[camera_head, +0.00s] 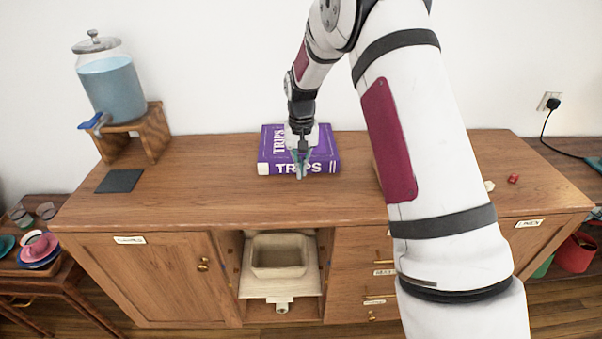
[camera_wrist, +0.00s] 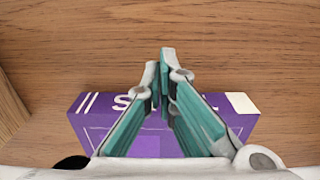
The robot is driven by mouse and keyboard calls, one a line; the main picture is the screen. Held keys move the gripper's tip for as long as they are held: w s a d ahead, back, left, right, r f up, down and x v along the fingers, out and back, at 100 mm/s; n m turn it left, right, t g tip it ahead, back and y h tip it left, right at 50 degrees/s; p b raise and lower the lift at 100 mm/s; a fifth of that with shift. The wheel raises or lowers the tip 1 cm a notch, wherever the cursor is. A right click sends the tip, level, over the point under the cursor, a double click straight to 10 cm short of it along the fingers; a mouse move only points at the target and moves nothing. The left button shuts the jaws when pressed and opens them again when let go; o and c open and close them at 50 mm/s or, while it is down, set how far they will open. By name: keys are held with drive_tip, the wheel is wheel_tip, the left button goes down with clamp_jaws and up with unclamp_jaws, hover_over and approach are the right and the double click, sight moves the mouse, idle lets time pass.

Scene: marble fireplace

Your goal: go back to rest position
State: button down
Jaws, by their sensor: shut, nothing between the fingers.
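My gripper (camera_head: 300,172) hangs pointing down in front of the purple book in the head view. Its teal fingers also show in the wrist view (camera_wrist: 165,60), with the tips together and nothing between them. The purple book (camera_head: 325,152) lies flat on the wooden sideboard, with white letters on its spine. In the wrist view the book (camera_wrist: 88,115) is below the fingers, partly hidden by them. I cannot tell whether the fingers touch it. My arm covers part of the sideboard's right side.
The wooden sideboard (camera_head: 220,193) has bare room left of the book. A glass water dispenser (camera_head: 113,88) stands on a wooden stand (camera_head: 152,134) at the left, near a dark square mat (camera_head: 119,181). A small red object (camera_head: 513,179) lies at the right. An open compartment holds a beige basin (camera_head: 279,258).

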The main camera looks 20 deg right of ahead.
wheel_tip(320, 180, up, 8)
drive_tip(key=s+a+r+n+t+p, duration=0.1)
drive_tip(key=s+a+r+n+t, duration=0.15)
drive_tip(key=s+r, duration=1.4)
drive_tip(key=s+a+r+n+t+p, duration=0.1)
drive_tip(key=s+a+p, duration=0.1)
drive_tip(key=s, duration=2.1)
drive_tip(key=shift+s+a+t, duration=0.15)
drive_tip(key=shift+a+t, duration=0.1)
drive_tip(key=shift+t, duration=0.1)
drive_tip(key=shift+r, duration=0.1)
